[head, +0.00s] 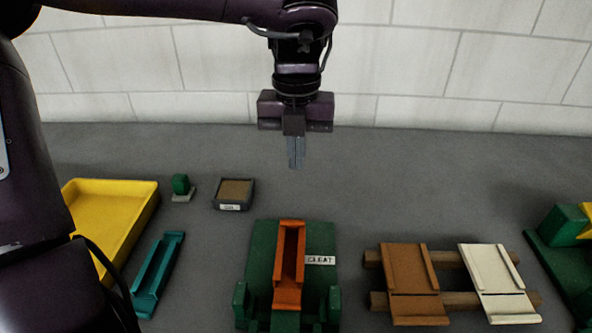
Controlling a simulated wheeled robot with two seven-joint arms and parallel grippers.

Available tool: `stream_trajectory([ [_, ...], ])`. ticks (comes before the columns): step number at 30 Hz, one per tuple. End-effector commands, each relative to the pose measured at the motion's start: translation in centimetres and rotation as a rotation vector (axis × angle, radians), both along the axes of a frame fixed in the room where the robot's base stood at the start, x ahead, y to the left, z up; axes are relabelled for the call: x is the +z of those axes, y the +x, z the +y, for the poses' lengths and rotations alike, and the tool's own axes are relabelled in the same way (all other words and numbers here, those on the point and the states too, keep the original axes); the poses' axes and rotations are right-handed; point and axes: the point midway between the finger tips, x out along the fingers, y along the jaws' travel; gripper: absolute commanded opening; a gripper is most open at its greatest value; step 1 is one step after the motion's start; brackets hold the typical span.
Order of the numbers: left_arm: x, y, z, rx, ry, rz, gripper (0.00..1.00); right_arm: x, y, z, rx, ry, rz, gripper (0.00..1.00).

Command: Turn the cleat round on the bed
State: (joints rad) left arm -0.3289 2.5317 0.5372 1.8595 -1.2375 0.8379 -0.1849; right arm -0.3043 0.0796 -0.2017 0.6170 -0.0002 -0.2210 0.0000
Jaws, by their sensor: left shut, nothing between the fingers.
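An orange cleat (290,262), a long folded strip with raised sides, lies on the green bed (321,240) at the middle front of the table. Its length runs from back to front. A small white label reading "CLEAT" (320,260) is on the bed to the right of the cleat. My left gripper (296,165) hangs above the table behind the bed, pointing down, with its fingers together and empty. It is apart from the cleat. My right gripper is not in view.
A yellow tray (142,190) and a teal channel piece (158,274) lie at left. A small green block (181,185) and a shallow box (235,193) stand behind. Brown (409,278) and cream (490,270) pieces rest on wooden rails at right, beside a green fixture (563,242).

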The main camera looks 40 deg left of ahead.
Motion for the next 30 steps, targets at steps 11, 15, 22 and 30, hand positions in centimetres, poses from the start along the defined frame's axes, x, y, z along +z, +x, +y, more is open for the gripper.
stream_trajectory([
  [11,-7.6,-0.1,0.0,0.000,-0.004,0.005,0.00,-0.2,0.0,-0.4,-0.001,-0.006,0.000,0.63],
  [15,-9.0,-0.8,-0.5,-0.004,-0.006,0.000,0.00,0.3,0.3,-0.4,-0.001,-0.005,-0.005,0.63],
  [22,-9.0,-3.1,-1.8,0.000,-0.003,-0.001,0.00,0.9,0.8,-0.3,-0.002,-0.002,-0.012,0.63],
  [30,-9.1,-3.5,-2.0,0.001,-0.002,-0.002,0.00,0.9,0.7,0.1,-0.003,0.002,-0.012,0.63],
])
